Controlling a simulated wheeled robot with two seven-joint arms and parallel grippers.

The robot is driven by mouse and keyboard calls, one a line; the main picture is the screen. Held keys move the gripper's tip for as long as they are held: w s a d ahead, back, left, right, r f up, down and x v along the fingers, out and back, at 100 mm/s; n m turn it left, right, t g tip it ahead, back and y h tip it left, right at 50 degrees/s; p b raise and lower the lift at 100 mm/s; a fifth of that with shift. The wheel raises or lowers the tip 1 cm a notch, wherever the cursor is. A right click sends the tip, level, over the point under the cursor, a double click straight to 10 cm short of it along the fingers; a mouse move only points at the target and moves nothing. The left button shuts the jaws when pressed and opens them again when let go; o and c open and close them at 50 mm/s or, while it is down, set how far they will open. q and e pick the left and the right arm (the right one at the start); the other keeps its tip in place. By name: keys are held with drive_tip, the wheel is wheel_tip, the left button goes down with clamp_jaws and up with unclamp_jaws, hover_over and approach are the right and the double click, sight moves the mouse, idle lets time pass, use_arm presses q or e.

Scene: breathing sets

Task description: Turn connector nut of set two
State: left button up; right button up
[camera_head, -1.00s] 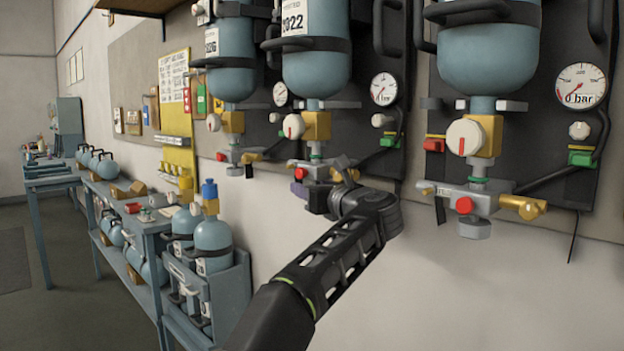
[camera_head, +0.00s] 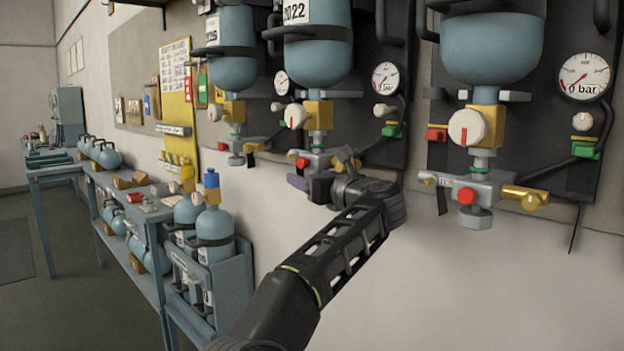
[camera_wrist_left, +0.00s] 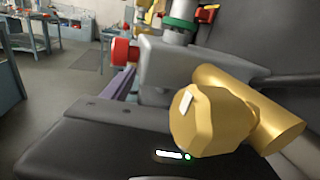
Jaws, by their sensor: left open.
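The middle breathing set on the wall has a blue cylinder (camera_head: 318,55), a white valve knob (camera_head: 294,116) and a grey manifold with a red button (camera_head: 302,163). My left gripper (camera_head: 318,187) is at this manifold, just below it, and is open. In the left wrist view, a gold connector nut (camera_wrist_left: 212,115) is close in front of the gripper, with a gold stem running to the right. The grey manifold (camera_wrist_left: 180,65) and red button (camera_wrist_left: 124,52) show behind it. In the head view my gripper mostly hides this nut. My right gripper is out of view.
A nearer set has a gold connector (camera_head: 524,197) and a gauge (camera_head: 583,76) reading 0 bar. A farther set (camera_head: 232,55) hangs to the left. A shelf bench with cylinders (camera_head: 214,240) stands lower left. The wall below the sets is clear.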

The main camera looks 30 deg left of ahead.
use_arm(q)
drive_tip(key=shift+s+d, duration=0.1)
drive_tip(key=b+v, duration=0.1)
drive_tip(key=v, duration=0.6)
drive_tip(key=shift+s+d+b, duration=0.15)
drive_tip(key=shift+d+b, duration=0.15)
drive_tip(key=shift+b, duration=0.05)
